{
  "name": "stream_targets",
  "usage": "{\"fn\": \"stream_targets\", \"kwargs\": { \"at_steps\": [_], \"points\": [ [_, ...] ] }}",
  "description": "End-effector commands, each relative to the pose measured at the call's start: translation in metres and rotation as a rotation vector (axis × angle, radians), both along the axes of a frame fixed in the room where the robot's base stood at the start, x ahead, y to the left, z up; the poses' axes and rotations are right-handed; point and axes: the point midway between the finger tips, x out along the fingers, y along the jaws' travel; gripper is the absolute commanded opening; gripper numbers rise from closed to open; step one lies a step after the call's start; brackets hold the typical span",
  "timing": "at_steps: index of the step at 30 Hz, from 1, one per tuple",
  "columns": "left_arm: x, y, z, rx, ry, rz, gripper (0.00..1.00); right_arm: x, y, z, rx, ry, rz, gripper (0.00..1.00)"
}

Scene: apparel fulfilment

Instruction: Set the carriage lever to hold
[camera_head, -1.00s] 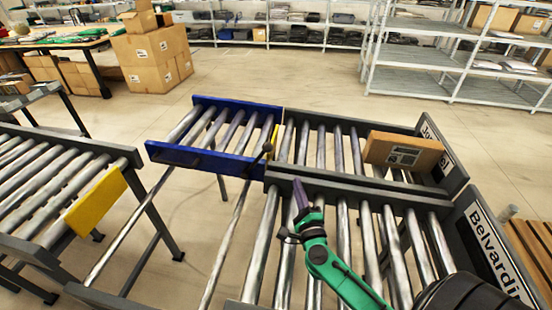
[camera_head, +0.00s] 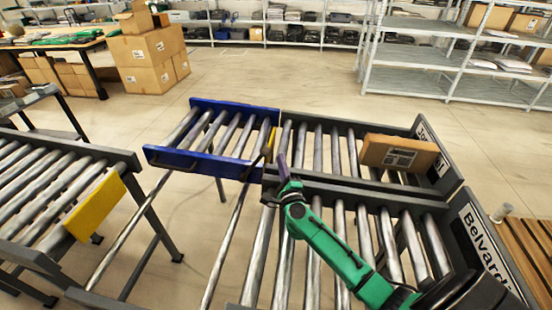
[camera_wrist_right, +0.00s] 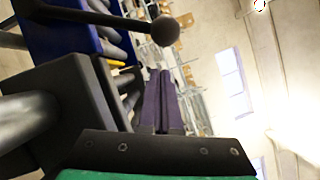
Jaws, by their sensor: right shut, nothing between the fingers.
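The blue carriage (camera_head: 193,161) is a short roller section at the end of the conveyor lanes. Its dark lever (camera_head: 258,163) stands at the right end of its near side rail, tilted up to the right. In the right wrist view the lever's round knob (camera_wrist_right: 165,31) is at the end of a dark rod, beyond the fingertips and apart from them in the picture. My right gripper (camera_head: 283,157) has dark purple fingers pressed together and empty, just right of the lever. The fingers also show in the right wrist view (camera_wrist_right: 160,76). My left gripper is not in view.
A cardboard box (camera_head: 398,153) lies on the far roller lane. A near lane (camera_head: 352,240) passes under my right arm. Another conveyor with a yellow end plate (camera_head: 95,207) stands at left across a gap. Shelves (camera_head: 440,60) stand behind open floor.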

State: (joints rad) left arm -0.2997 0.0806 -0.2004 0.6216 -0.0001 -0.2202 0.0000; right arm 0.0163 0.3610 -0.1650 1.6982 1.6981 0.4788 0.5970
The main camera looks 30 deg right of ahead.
Motion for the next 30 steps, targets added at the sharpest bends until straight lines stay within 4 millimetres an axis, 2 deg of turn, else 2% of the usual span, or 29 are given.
{"fn": "stream_targets", "kwargs": {
  "at_steps": [1,6,17,23,30],
  "points": [
    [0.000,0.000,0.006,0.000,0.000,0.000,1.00,0.003,0.005,0.007,0.000,-0.001,-0.002,0.00],
    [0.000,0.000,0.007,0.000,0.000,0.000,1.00,0.007,0.015,0.010,-0.001,0.000,-0.002,0.00],
    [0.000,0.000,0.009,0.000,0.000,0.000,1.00,0.008,0.015,0.010,-0.004,0.002,-0.003,0.00],
    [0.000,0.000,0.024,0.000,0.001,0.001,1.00,0.010,0.018,0.019,-0.030,0.022,-0.001,0.00],
    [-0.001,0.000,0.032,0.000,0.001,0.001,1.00,0.013,0.020,0.020,-0.057,0.041,-0.002,0.00]
  ]
}}
